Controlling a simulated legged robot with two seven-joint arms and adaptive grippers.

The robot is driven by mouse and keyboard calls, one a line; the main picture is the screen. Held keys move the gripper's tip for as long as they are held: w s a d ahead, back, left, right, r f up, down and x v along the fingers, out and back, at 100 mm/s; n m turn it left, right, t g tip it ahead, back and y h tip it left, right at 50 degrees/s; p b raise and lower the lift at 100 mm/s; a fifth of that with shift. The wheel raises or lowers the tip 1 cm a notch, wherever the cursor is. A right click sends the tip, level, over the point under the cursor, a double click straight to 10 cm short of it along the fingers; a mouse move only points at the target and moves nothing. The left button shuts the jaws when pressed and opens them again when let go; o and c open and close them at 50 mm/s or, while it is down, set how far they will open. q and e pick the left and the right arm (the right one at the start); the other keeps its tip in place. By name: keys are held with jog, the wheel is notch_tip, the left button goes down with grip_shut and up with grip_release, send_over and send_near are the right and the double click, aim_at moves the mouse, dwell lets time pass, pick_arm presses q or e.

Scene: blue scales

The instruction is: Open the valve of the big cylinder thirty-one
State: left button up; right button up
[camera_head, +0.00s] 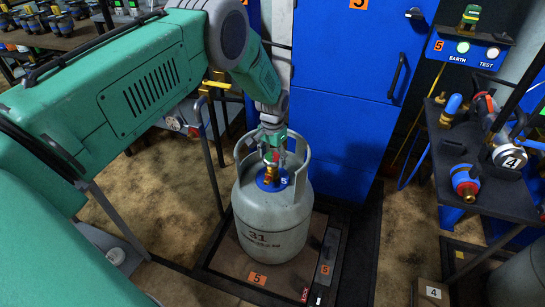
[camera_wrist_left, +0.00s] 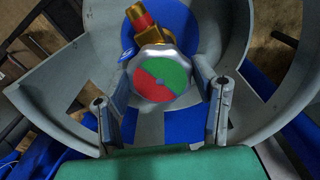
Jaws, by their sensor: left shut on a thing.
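The big grey cylinder marked 31 (camera_head: 262,222) stands upright on a low scale platform (camera_head: 228,262). Its collar (camera_wrist_left: 60,100) surrounds the valve in the left wrist view. The valve has a round handwheel with a red and green top (camera_wrist_left: 162,77) and a brass outlet (camera_wrist_left: 146,25) with a red part. In the head view the brass outlet (camera_head: 268,175) shows over a blue disc. My left gripper (camera_head: 272,135) reaches down inside the collar from above. Its two fingers (camera_wrist_left: 161,95) are shut on the handwheel, one on each side. My right gripper is not in view.
A blue cabinet (camera_head: 345,95) stands close behind the cylinder. At the right, a dark shelf (camera_head: 480,190) holds regulators and fittings. A blue panel with EARTH and TEST lamps (camera_head: 468,50) is above it. Carpeted floor (camera_head: 405,240) is clear between platform and shelf.

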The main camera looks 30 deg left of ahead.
pick_arm(q)
jog(key=n, duration=0.6)
jog(key=shift+w+r+n, duration=0.25)
jog(key=shift+w+n, duration=0.05)
jog(key=shift+w, duration=0.05)
jog(key=n, duration=0.6)
dwell(0.4)
jog(key=o, duration=1)
jog(key=shift+o, duration=0.9)
jog(key=shift+s+f, duration=0.1)
jog(key=shift+f, duration=0.05)
